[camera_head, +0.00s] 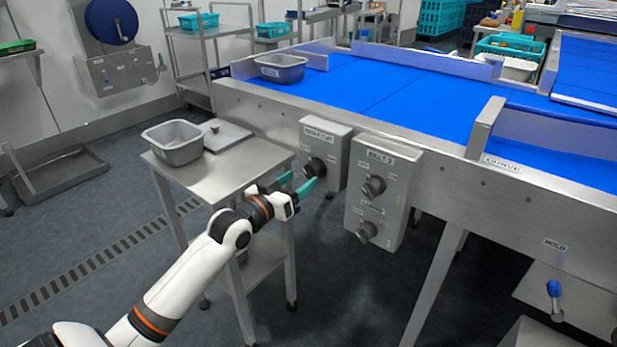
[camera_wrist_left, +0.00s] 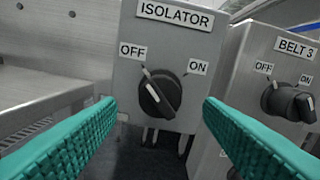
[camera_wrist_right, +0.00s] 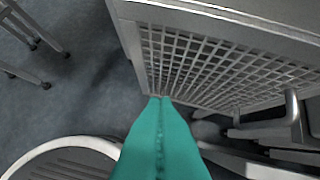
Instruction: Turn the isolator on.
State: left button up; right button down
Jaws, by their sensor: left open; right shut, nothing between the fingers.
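The isolator is a grey box (camera_head: 326,145) on the side of the conveyor frame, with a black rotary knob (camera_head: 315,167) on its face. In the left wrist view the knob (camera_wrist_left: 160,94) sits below the ISOLATOR label (camera_wrist_left: 175,14), between the OFF and ON marks. Its white pointer line is turned up-left toward OFF. My left gripper (camera_head: 298,184) is open, its teal fingers spread left and right in front of the knob, apparently not touching it. My right gripper (camera_wrist_right: 160,100) is shut and empty, away from the box.
A second grey box labelled BELT 3 (camera_head: 382,185), with two knobs, hangs just right of the isolator. A steel table (camera_head: 240,165) with a grey tub (camera_head: 173,142) stands to the left. A perforated metal panel (camera_wrist_right: 215,65) is close to my right gripper.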

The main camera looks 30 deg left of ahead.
aim_at(307, 175)
pick_arm(q)
jog(key=shift+w+d+b, duration=0.2)
jog(key=shift+w+b, duration=0.1)
jog(key=shift+w, duration=2)
pick_arm(e)
jog(key=w, duration=0.1)
jog(key=w+r+t, duration=0.1)
jog(key=w+a+t, duration=0.1)
jog(key=shift+w+r+y, duration=0.1)
jog(key=shift+r+y, duration=0.2)
jog(key=shift+r, duration=0.05)
